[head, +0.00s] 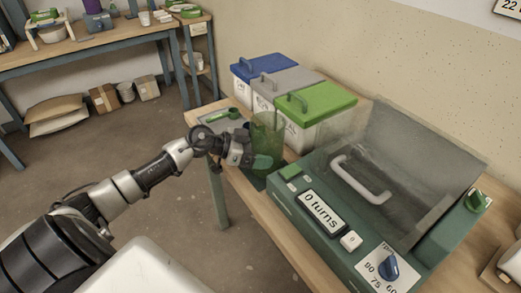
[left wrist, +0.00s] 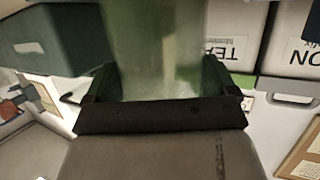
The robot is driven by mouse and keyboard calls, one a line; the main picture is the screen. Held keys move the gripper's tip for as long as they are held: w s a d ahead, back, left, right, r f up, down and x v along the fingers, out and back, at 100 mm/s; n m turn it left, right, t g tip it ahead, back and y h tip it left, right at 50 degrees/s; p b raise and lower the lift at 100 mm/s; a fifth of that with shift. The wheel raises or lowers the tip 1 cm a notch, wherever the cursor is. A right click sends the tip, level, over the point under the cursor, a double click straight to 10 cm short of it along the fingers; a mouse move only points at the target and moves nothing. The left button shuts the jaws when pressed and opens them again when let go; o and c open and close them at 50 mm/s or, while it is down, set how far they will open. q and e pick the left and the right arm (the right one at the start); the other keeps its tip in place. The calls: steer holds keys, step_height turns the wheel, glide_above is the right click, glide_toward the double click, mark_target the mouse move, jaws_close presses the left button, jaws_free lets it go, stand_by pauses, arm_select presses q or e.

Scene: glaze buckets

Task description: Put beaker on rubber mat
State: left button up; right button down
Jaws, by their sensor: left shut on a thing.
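The beaker (head: 268,128) is a tall, see-through green vessel, upright near the left end of the workbench. My left gripper (head: 258,158) is shut on it from the left, low on its side. In the left wrist view the beaker (left wrist: 155,45) stands between the two fingers of the left gripper (left wrist: 157,85). A dark green flat patch, seemingly the rubber mat (head: 251,182), shows under the gripper and is mostly hidden. I cannot tell whether the beaker's base touches it. My right gripper is not in view.
Blue-lidded (head: 262,66), grey-lidded (head: 285,83) and green-lidded (head: 318,102) buckets stand close behind the beaker. A green machine (head: 300,190) with a clear cover stands to the right. A grey tray (head: 208,119) with a green scoop (head: 222,115) lies behind the gripper.

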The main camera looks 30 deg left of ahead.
arm_select(q)
steer(key=o, duration=0.8)
steer(key=v, duration=1.2)
steer(key=shift+p, duration=0.4)
